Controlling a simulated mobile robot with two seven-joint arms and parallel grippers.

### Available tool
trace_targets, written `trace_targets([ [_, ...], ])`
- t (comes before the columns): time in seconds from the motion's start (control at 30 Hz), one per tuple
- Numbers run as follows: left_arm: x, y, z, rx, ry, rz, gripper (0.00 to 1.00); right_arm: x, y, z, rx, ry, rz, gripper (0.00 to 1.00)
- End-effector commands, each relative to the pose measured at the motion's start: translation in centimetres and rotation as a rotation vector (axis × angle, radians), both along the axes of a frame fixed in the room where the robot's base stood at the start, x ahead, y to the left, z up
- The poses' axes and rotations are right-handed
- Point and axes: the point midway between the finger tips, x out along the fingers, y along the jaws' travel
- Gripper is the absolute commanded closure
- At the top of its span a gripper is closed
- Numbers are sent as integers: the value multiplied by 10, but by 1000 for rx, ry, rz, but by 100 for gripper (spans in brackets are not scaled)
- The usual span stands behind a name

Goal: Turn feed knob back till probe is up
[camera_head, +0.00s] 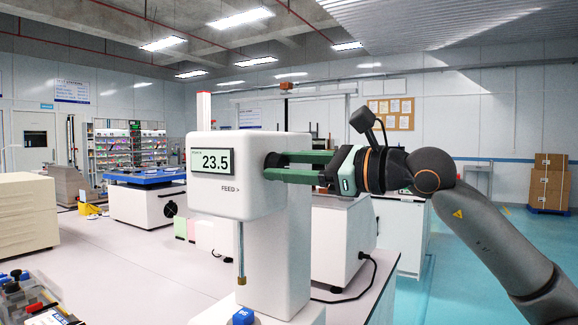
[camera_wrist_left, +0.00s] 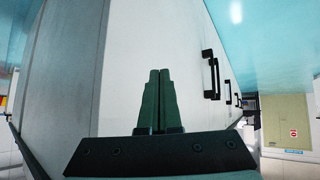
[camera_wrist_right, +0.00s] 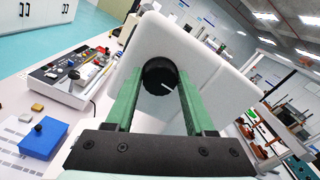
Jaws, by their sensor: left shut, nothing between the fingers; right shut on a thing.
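The black feed knob (camera_wrist_right: 160,77) with a white mark is on the tester's side. My right gripper (camera_head: 273,166) is shut on the knob, one green finger on each side in the right wrist view (camera_wrist_right: 160,90). My left gripper (camera_wrist_left: 158,72) is shut and empty, in front of a white cabinet; it is out of the head view.
The white cabinet (camera_wrist_left: 130,50) with black handles fills much of the left wrist view. A blue block with a dark knob (camera_wrist_right: 42,138) and a control panel (camera_wrist_right: 75,72) lie on the bench. A black cable (camera_head: 350,296) runs on the bench right of the tester.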

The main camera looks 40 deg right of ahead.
Motion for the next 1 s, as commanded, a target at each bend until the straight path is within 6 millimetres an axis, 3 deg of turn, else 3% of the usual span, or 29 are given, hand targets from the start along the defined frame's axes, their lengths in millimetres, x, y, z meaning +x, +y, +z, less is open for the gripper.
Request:
trace_targets([
  [0.53,0,0,0,1,0,-1,100,0,-1,1,-1,-4,-1,100],
  [0.57,0,0,0,1,0,-1,100,0,-1,1,-1,-4,-1,44],
  [0.8,0,0,0,1,0,-1,100,0,0,1,0,-3,-1,17],
  [1.0,0,0,0,1,0,-1,100,0,0,0,-1,-2,0,16],
])
